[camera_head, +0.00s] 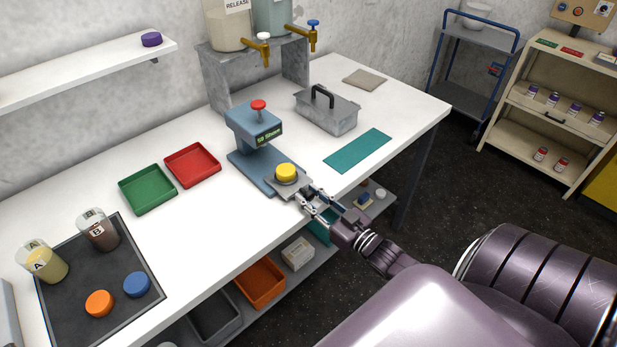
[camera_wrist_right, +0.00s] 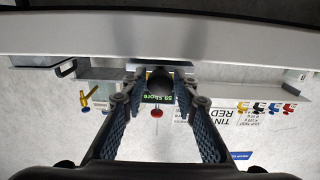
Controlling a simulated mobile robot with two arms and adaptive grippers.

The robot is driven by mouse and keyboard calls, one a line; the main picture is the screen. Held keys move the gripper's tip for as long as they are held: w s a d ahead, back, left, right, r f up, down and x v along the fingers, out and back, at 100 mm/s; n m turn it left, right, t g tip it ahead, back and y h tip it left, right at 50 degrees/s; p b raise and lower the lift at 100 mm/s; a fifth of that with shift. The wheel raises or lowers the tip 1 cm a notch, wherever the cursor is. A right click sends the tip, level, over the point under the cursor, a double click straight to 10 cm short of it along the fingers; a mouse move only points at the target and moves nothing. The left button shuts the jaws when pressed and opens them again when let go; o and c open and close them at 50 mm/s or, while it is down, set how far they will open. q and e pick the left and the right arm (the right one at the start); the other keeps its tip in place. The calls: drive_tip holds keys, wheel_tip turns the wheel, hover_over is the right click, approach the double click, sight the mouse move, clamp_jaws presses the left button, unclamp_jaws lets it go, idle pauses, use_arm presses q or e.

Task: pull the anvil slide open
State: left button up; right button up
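The blue hardness tester (camera_head: 252,128) stands on the white bench, with a red knob on top and a green-lit display reading 59 Shore. The grey anvil slide (camera_head: 272,184) is at the front of its base, towards the bench's front edge, with a yellow puck (camera_head: 286,172) on it. A dark handle (camera_head: 308,192) is at the slide's front. My right gripper (camera_head: 312,199) is at this handle, its fingers spread on either side. In the right wrist view the fingers (camera_wrist_right: 160,92) stand apart, with a dark knob between them; I see no clear contact. My left gripper is not visible.
Red (camera_head: 192,165) and green trays (camera_head: 148,189) lie left of the tester. A grey lidded box (camera_head: 327,110) and a teal mat (camera_head: 358,150) lie to its right. A black mat (camera_head: 75,285) holds two jars and two pucks. A shelf with bins (camera_head: 260,282) is under the bench.

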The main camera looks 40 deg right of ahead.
drive_tip(key=shift+o, duration=1.1)
drive_tip(key=shift+s, duration=0.1)
drive_tip(key=shift+r, duration=0.1)
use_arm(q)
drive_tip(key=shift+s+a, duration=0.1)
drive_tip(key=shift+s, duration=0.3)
use_arm(e)
drive_tip(key=s+d, duration=0.1)
drive_tip(key=s, duration=1.1)
